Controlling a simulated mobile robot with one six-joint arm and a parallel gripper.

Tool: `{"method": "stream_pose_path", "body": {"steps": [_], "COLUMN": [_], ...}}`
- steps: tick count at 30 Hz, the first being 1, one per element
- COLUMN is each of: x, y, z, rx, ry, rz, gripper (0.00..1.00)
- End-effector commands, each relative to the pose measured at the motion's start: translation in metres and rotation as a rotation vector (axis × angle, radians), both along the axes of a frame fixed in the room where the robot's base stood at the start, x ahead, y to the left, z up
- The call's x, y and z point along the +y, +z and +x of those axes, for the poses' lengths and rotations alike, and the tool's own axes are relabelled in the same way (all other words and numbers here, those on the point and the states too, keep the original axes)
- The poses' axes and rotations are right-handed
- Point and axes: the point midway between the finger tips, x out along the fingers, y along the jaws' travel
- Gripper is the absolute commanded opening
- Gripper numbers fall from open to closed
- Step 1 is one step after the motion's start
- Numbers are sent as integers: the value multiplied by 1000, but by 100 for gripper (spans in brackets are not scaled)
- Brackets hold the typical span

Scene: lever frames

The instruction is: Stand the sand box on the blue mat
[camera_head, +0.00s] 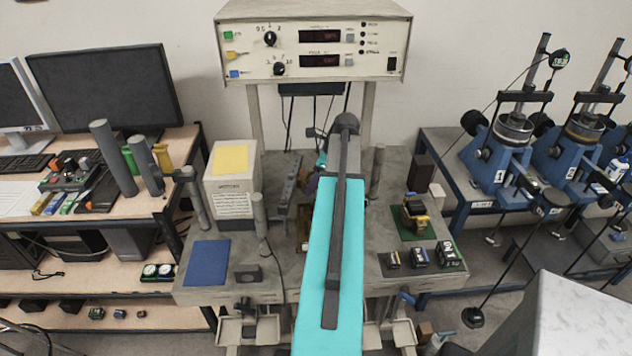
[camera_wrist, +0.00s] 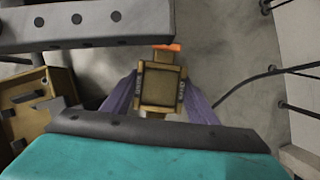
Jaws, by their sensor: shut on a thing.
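The sand box (camera_wrist: 160,90) shows in the wrist view as a tan block with dark lettering on its sides. My gripper (camera_wrist: 161,98) is shut on it, one purple finger at each side. An orange piece shows just beyond the box's far edge. In the head view my turquoise arm hides the held box and most of my gripper. The blue mat (camera_head: 207,262) lies bare and flat on the bench's front left, to the left of my arm. The mat is not in the wrist view.
A dark block (camera_head: 248,273) sits just right of the mat, near a grey post (camera_head: 260,220). A white box (camera_head: 232,182) stands behind the mat. A green mat (camera_head: 412,229) with an object on it and several small dark items lie at the right.

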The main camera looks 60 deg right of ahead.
Motion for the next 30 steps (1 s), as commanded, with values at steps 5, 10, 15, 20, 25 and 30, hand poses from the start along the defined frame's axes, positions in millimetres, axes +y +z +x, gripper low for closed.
{"method": "stream_pose_path", "body": {"steps": [5,10,15,20,25,30], "x": [0,0,0,0,-3,-9], "y": [1,1,3,8,10,10], "z": [1,1,1,1,-11,-36], "rx": [-2,-2,-2,-2,-2,-3], "ry": [0,1,1,1,-2,-1], "rz": [0,-1,-1,-1,-1,-2], "gripper": [0,0,0,0,0,0]}}
